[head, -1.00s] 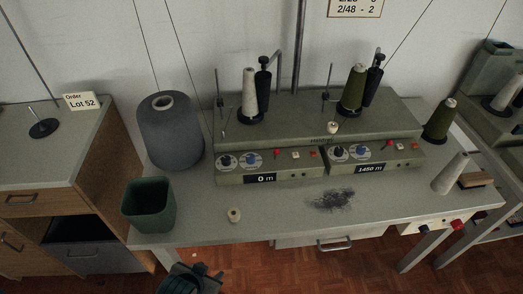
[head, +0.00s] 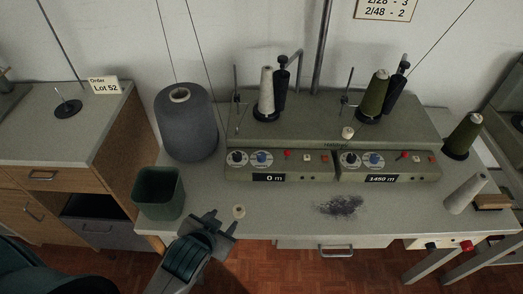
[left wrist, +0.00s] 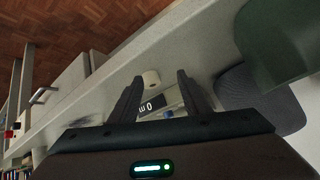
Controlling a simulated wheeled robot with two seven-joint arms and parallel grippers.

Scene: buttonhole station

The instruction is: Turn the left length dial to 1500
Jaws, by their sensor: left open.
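The left unit of the winding machine (head: 280,175) carries a black dial (head: 237,158) and a blue dial (head: 262,158) on pale scales, above a display (head: 269,178) reading 0 m. The scale figures are too small to read. My left gripper (head: 222,222) is open and empty at the table's front edge, in front of and below the dials, apart from them. In the left wrist view the display (left wrist: 148,106) and a bit of the blue dial (left wrist: 168,113) show between the open fingers (left wrist: 158,80). My right gripper is not in view.
A green bin (head: 158,195) and large grey cone (head: 186,125) stand left. The right unit's display (head: 382,179) reads 1450 m. Dark fluff (head: 340,206) lies on the otherwise fairly clear front table.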

